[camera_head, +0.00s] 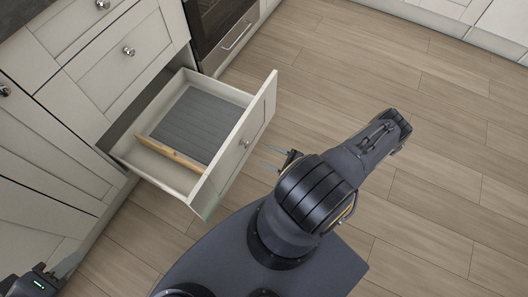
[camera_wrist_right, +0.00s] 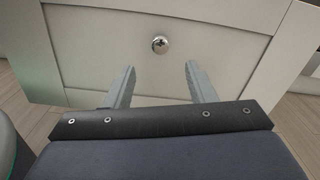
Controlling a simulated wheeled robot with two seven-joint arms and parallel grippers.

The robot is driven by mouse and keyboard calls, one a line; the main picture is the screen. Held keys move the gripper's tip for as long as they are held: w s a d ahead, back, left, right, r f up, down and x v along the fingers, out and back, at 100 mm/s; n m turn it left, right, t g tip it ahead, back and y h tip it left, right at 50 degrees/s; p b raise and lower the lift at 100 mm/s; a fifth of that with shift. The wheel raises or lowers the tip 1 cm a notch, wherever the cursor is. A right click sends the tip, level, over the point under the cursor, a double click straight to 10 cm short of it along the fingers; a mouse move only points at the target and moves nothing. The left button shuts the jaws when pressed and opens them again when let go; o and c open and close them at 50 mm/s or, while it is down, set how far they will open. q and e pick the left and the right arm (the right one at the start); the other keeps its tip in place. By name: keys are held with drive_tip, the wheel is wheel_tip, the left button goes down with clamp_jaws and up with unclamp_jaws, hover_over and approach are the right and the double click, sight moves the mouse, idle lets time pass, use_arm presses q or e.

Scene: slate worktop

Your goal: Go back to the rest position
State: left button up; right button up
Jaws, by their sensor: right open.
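My right gripper (camera_head: 268,157) is open and empty, just in front of the open drawer's front panel (camera_head: 240,145). In the right wrist view its two fingers (camera_wrist_right: 158,85) are spread apart below the round metal knob (camera_wrist_right: 160,45), with nothing between them. The fingers look clear of the knob. My left gripper (camera_head: 65,265) shows only in part at the lower left corner of the head view, near the cabinet doors. Its fingers are too cut off to tell their opening.
The pulled-out drawer (camera_head: 262,93) holds a grey ribbed panel (camera_head: 196,125) and a wooden strip (camera_head: 170,153). White cabinets (camera_head: 50,140) stand at the left, with an oven (camera_head: 222,25) at the top. The wooden floor (camera_head: 430,120) at the right is clear.

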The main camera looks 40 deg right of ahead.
idle(0.6)
drive_tip(key=w+a+r+n+g+y, duration=0.3)
drive_tip(key=r+n+g, duration=0.5)
drive_tip(key=r, duration=0.5)
drive_tip(key=w+a+r+n+g+y, duration=0.25)
drive_tip(key=r+n+g, duration=0.35)
drive_tip(key=r+n, duration=0.5)
drive_tip(key=s+a+r+n+t+h, duration=0.1)
drive_tip(key=s+a+r+n+h, duration=0.4)
drive_tip(key=r, duration=0.4)
drive_tip(key=s+a+r+n+t+h, duration=0.2)
drive_tip(key=s+a+r+n+h, duration=0.15)
drive_tip(key=s+r, duration=0.45)
wheel_tip(320, 180, up, 24)
drive_tip(key=w+p, duration=0.1)
drive_tip(key=p, duration=2.2)
drive_tip(key=shift+w+d+r+y, duration=0.15)
drive_tip(key=shift+d+r+y, duration=0.15)
drive_tip(key=shift+d, duration=0.1)
